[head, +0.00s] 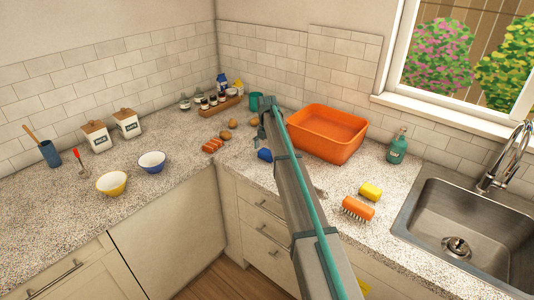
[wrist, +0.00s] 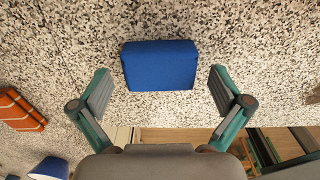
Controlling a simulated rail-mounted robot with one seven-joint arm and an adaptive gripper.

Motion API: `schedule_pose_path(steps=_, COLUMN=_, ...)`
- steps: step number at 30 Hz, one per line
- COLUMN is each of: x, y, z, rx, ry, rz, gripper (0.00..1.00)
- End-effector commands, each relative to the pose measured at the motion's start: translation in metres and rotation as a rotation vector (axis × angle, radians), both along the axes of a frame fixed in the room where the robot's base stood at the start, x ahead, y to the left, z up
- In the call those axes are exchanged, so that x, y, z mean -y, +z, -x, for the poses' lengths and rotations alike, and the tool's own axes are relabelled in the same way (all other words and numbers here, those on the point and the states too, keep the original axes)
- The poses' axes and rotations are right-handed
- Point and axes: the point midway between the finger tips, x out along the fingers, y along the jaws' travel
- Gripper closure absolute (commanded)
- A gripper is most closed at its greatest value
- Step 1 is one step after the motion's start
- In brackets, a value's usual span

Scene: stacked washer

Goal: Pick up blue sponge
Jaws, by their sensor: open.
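The blue sponge (wrist: 160,66) lies flat on the speckled counter (wrist: 260,60) in the wrist view. It is a plain blue block, centred between the fingers and mostly a little ahead of their tips. My gripper (wrist: 160,88) is open and empty, with one finger to each side of the sponge and clear gaps on both sides. In the head view the blue sponge (head: 265,155) shows just left of my arm, partly covered by it. My gripper cannot be made out clearly there.
An orange basin (head: 328,133) stands right of my arm. A yellow sponge (head: 370,191), an orange brush (head: 357,208) and a green bottle (head: 397,147) are near the sink (head: 470,225). Orange-red pieces (wrist: 20,110) lie left of the gripper. The counter's front edge is close.

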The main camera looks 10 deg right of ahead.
Motion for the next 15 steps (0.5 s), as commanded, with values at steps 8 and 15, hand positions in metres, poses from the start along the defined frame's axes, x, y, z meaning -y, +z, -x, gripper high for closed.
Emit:
schedule_pose_path(steps=8, x=0.0002, y=-0.014, z=-0.0006, rx=0.001, ry=0.0, rz=0.0, gripper=0.0)
schedule_pose_path(steps=15, x=0.0003, y=-0.0138, z=-0.0006, rx=0.0, ry=0.0, rz=0.0, gripper=0.27)
